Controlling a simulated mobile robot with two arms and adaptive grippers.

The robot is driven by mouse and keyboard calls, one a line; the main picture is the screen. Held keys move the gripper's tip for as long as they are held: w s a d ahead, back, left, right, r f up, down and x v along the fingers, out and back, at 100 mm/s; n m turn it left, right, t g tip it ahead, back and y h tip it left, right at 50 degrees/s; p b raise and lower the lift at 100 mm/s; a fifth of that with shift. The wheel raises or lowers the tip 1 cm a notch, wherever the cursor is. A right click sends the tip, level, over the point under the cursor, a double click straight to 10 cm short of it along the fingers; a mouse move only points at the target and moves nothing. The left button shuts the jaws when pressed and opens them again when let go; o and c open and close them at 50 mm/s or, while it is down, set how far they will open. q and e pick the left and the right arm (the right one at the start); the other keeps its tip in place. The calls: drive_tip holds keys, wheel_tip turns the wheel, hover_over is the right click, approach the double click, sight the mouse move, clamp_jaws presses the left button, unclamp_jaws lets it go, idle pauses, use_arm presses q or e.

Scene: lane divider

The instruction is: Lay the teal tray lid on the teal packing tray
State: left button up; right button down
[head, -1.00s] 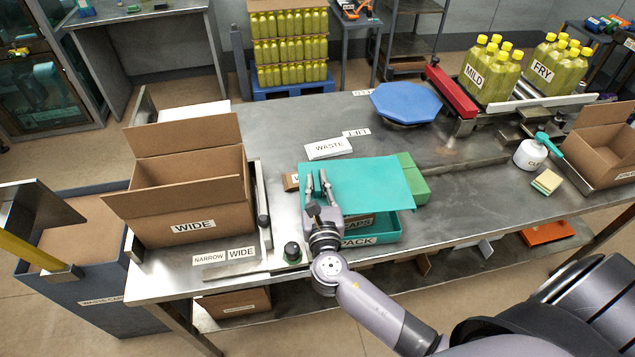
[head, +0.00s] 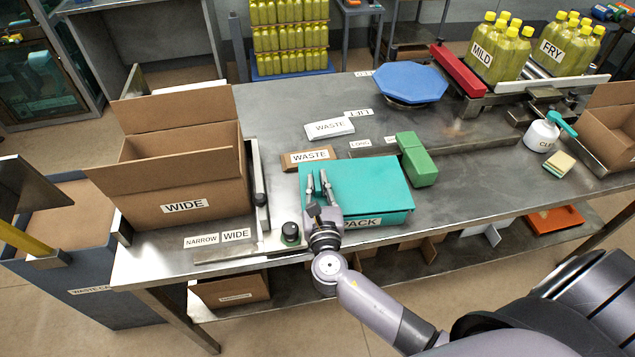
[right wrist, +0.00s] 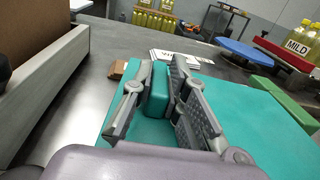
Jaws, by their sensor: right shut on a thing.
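The teal tray lid (head: 372,182) lies flat over the teal packing tray (head: 398,219), whose front wall with the PACK label shows below the lid's front edge. The lid appears lined up with the tray and hides its inside. My right gripper (head: 317,184) is over the lid's left part. In the right wrist view its fingers (right wrist: 163,75) are shut on the lid's teal raised grip (right wrist: 158,95), with the flat lid (right wrist: 240,130) spread out around it. My left gripper is not in view.
A green block (head: 418,160) stands right beside the tray. A brown WASTE box (head: 309,158) lies behind it. A green-black knob (head: 290,233) and the open WIDE carton (head: 185,207) are to the left.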

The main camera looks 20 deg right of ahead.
drive_tip(key=shift+f+b, duration=0.45)
drive_tip(key=shift+f, duration=0.15)
idle(0.6)
drive_tip(key=c, duration=1.5)
unclamp_jaws()
drive_tip(key=shift+s, duration=0.1)
drive_tip(key=v, duration=1.2)
